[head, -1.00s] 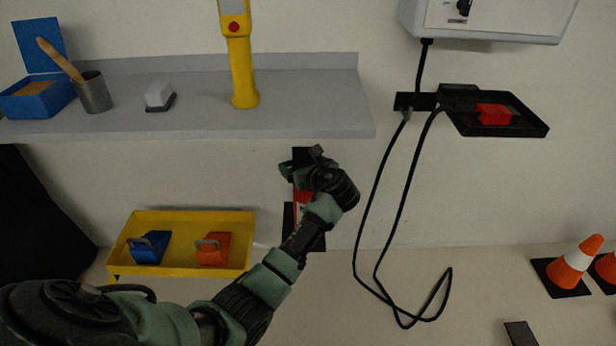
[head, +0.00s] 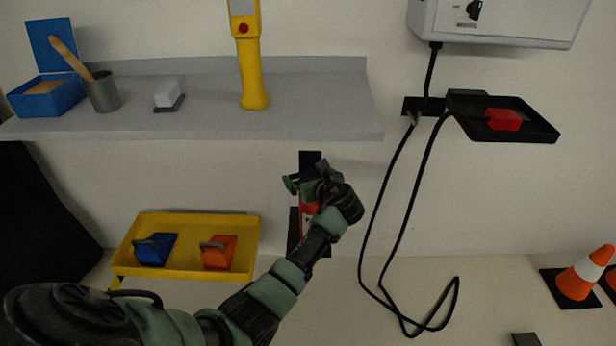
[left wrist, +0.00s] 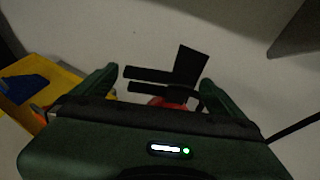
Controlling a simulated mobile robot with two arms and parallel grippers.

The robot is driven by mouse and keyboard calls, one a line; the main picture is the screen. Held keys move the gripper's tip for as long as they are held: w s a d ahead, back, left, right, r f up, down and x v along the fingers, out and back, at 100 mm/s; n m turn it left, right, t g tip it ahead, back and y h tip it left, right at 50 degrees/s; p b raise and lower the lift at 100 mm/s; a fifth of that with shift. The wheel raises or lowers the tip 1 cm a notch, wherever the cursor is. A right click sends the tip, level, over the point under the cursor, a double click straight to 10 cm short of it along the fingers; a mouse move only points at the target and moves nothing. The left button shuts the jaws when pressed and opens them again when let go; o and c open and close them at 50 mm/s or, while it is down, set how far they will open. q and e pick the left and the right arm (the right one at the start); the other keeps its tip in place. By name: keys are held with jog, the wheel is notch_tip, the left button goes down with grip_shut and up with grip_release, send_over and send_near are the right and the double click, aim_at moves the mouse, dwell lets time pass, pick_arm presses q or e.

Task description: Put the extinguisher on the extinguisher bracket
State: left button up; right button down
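The extinguisher (head: 308,213) is red with a pale label. It is upright against the wall below the shelf, largely hidden behind my left gripper and forearm. The black extinguisher bracket (head: 294,228) shows beside and above it; I cannot tell whether the extinguisher is seated. My left gripper (head: 312,182) is at the extinguisher's top. In the left wrist view, its fingers (left wrist: 160,95) are wide apart with a bit of the red extinguisher (left wrist: 168,102) between them, gaps on both sides. Black prong-like parts (left wrist: 190,68) show just beyond. My right gripper is not in view.
A grey shelf (head: 210,122) overhangs above my left gripper. A yellow tray (head: 185,272) with blue and orange items is at the lower left. Black cables (head: 385,210) hang to the right, near a black tray (head: 540,130). Orange cones stand at the far right.

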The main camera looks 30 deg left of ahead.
pick_arm(q)
jog(key=shift+s+d+r, duration=0.1)
jog(key=shift+s+d, duration=0.05)
jog(key=shift+d, duration=0.05)
jog(key=p+v, duration=0.3)
jog(key=v, duration=0.8)
jog(key=shift+s, duration=0.15)
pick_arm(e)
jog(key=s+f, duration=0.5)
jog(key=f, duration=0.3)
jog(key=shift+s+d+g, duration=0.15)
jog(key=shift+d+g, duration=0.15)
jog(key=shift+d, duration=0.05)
pick_arm(q)
jog(key=shift+d+r, duration=0.15)
